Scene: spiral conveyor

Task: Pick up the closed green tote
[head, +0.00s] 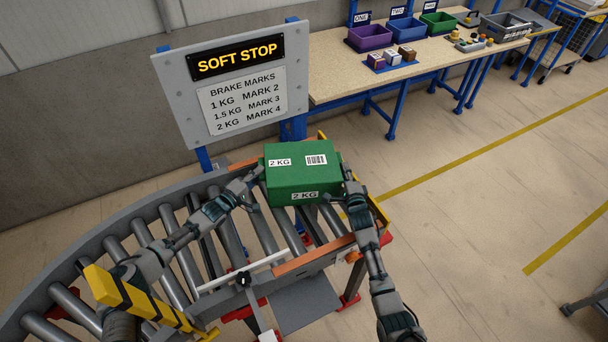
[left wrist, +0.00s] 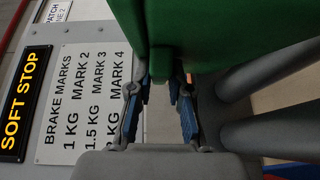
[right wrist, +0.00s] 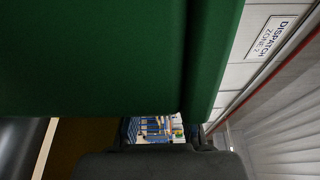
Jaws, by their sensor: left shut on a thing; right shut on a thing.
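The closed green tote (head: 302,180), with "2 KG" labels and a barcode, is level at the far end of the roller conveyor. I cannot tell whether its underside touches the rollers. My left gripper (head: 256,176) is shut on its left end. In the left wrist view, the blue-padded fingers (left wrist: 168,88) are on either side of a green tab under the tote's rim (left wrist: 230,25). My right gripper (head: 348,178) is shut on its right end. In the right wrist view, the tote (right wrist: 100,55) hides most of the fingers.
The curved roller conveyor (head: 235,240) runs to the lower left. A yellow-black striped bar (head: 130,298) and a white bar (head: 243,271) cross it. A "SOFT STOP" sign (head: 238,85) stands behind.

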